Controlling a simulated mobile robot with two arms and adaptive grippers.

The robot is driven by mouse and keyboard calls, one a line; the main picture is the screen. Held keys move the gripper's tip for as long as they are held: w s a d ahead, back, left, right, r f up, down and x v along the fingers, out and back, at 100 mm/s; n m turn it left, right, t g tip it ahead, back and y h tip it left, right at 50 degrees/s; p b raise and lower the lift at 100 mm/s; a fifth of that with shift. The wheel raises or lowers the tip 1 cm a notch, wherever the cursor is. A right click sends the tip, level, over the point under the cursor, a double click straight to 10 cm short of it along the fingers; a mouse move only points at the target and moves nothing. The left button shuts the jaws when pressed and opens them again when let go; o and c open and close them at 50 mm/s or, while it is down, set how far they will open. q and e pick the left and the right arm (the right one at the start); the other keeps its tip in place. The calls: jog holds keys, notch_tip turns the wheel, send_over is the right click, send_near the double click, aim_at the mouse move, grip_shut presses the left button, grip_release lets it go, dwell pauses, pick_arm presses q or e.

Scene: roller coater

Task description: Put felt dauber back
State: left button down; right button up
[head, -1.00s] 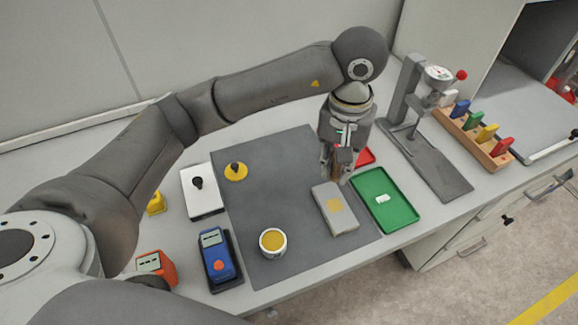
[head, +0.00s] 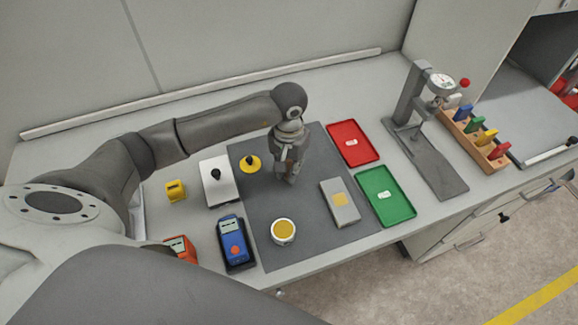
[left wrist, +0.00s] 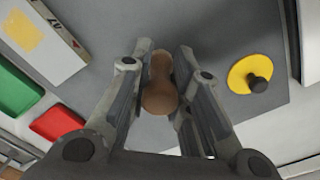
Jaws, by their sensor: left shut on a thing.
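My left gripper (head: 289,172) is above the dark grey mat (head: 300,222), near its back edge. It is shut on the brown wooden handle of the felt dauber (left wrist: 160,85), which shows between the fingers in the left wrist view. The dauber's far end is hidden. A round tin with yellow content (head: 283,231) stands open at the mat's front. A yellow disc with a black knob (head: 250,163) lies on the mat, left of the gripper. My right gripper is not in view.
A grey block with a yellow patch (head: 340,202) lies right of the gripper. Red (head: 353,143) and green (head: 387,196) trays, a gauge stand (head: 415,97) and a wooden rack (head: 470,138) are further right. A blue meter (head: 232,242) stands front left. The mat's middle is clear.

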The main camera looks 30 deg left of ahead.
pick_arm(q)
jog(key=shift+f, duration=0.9)
jog(key=c, duration=1.8)
grip_release()
jog(key=o, duration=0.5)
jog(key=shift+c, duration=0.2)
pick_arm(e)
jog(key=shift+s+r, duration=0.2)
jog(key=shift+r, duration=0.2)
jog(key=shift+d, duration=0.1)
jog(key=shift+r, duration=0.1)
